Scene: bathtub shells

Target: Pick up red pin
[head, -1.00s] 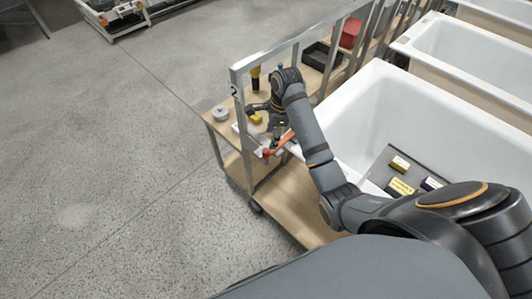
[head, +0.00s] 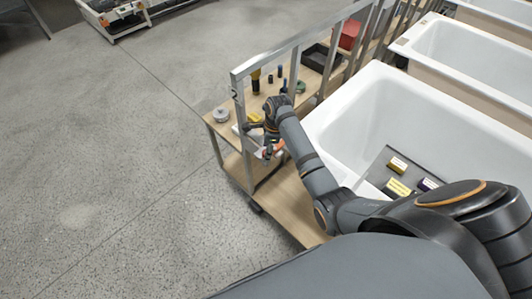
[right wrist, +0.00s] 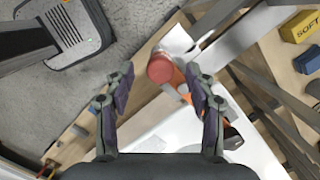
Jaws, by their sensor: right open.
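The red pin (right wrist: 160,68) shows in the right wrist view as a round red end, with an orange body (right wrist: 183,84) close beside it. My right gripper (right wrist: 159,80) is open, its two dark fingers on either side of the red end in the picture. I cannot tell how far below the fingertips it is. In the head view the right gripper (head: 264,141) is over the near end of the wooden cart and covers most of the red and orange piece. My left gripper is not in view.
The wooden cart (head: 223,131) has a metal frame post (head: 239,105) close to the gripper. A grey round item (head: 220,114), a yellow block (head: 254,117) and several small upright pieces stand on it. A white bathtub (head: 345,115) is to the right.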

